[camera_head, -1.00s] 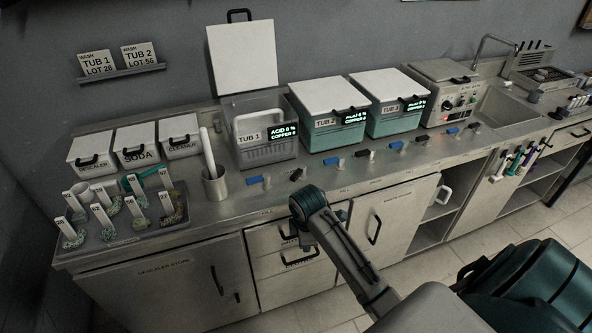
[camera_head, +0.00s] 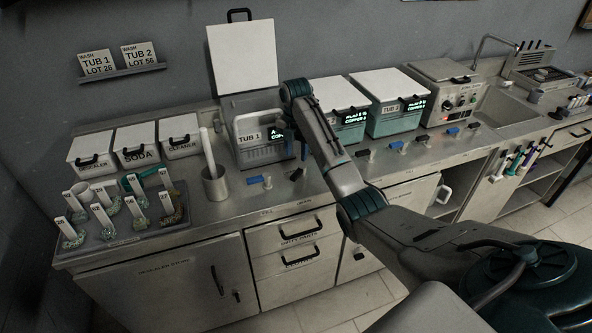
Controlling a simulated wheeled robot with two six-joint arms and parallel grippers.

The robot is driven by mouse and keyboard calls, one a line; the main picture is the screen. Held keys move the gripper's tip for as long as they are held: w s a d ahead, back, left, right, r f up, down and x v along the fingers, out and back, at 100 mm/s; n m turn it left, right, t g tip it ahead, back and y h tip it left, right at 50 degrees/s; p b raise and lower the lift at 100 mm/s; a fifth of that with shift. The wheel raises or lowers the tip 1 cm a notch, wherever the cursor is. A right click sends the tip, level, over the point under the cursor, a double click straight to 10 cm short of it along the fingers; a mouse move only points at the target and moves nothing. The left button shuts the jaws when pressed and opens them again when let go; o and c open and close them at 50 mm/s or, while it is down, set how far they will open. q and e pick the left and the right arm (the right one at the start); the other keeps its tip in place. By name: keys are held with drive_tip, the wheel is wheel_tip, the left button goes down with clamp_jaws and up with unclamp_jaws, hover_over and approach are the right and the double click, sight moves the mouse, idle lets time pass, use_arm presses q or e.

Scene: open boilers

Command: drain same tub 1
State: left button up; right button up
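Tub 1 (camera_head: 262,153) stands on the steel counter with its white lid (camera_head: 243,57) raised. A pale handle-like frame shows inside it, and my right arm partly hides its display. A blue valve handle (camera_head: 255,180) and a black valve handle (camera_head: 297,174) sit on the counter in front of it. My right gripper (camera_head: 297,153) points down beside the tub's front right corner, above the black handle. Its fingers look apart, with nothing between them; no contact with the handle is visible. My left gripper is out of view.
Two teal tubs with closed white lids, one labelled Tub 3 (camera_head: 388,118), stand to the right, partly behind my arm. A metal cup (camera_head: 215,187) with a white rod stands left. Labelled boxes and a tray (camera_head: 110,240) of tagged pieces are farther left.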

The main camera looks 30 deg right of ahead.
sight(296, 174)
wheel_tip(296, 174, down, 7)
drive_tip(key=p, duration=0.2)
drive_tip(key=shift+p, duration=0.3)
drive_tip(key=shift+f, duration=0.6)
clamp_jaws()
